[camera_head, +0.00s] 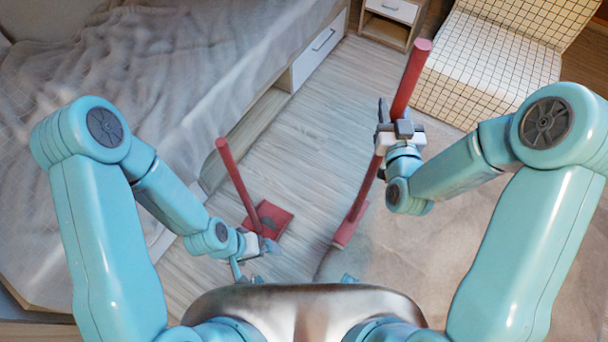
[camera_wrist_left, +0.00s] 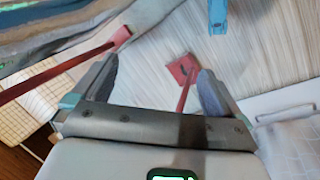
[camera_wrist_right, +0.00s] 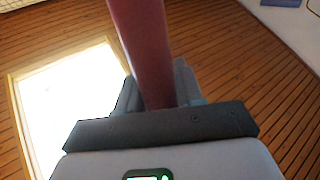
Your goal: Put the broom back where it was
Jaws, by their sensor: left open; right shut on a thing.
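A red broom (camera_head: 411,75) stands tilted, its long handle in my right gripper (camera_head: 398,122) and its flat head (camera_head: 349,226) low at the floor. In the right wrist view its handle (camera_wrist_right: 143,45) passes between the fingers, which are shut on it. A red dustpan-like piece (camera_head: 269,221) with an upright stick (camera_head: 234,173) stands on the floor to the left. My left gripper (camera_head: 262,245) is open close to this piece. In the left wrist view the piece's square base (camera_wrist_left: 182,69) shows beyond the fingers; whether they touch its stick is unclear.
A bed with a grey cover (camera_head: 150,85) and a white drawer (camera_head: 318,55) lies along the left. A checkered chair (camera_head: 490,65) stands at the back right beside a small nightstand (camera_head: 391,30). A rug (camera_head: 450,230) covers the right floor. Bare wood floor (camera_head: 310,140) lies between.

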